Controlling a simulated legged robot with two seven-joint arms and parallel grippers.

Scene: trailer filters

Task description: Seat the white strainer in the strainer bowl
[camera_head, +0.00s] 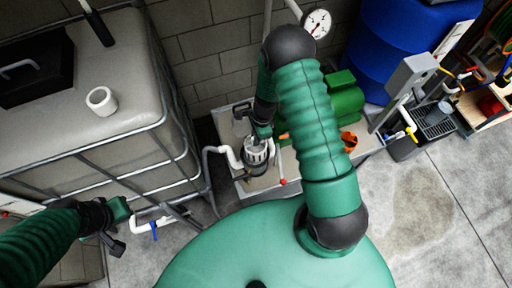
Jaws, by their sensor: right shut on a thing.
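My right gripper (262,133) reaches down past the green pump and is shut on the white strainer (256,153), a small ribbed white piece. The strainer is at the dark strainer bowl (256,168), which stands on the pump's base beside a white pipe elbow. The gripper covers part of both, and I cannot tell how deep the strainer sits in the bowl. My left gripper (116,240) is at the lower left, in front of the tank cage and far from the bowl. Its fingers are too small and dark to judge.
A caged tank (125,60) fills the left, with a white ring-shaped piece (101,100) on top. A green pump (342,95), a gauge (317,22) and a blue barrel (405,45) stand behind. A red-tipped lever (282,181) is near the bowl.

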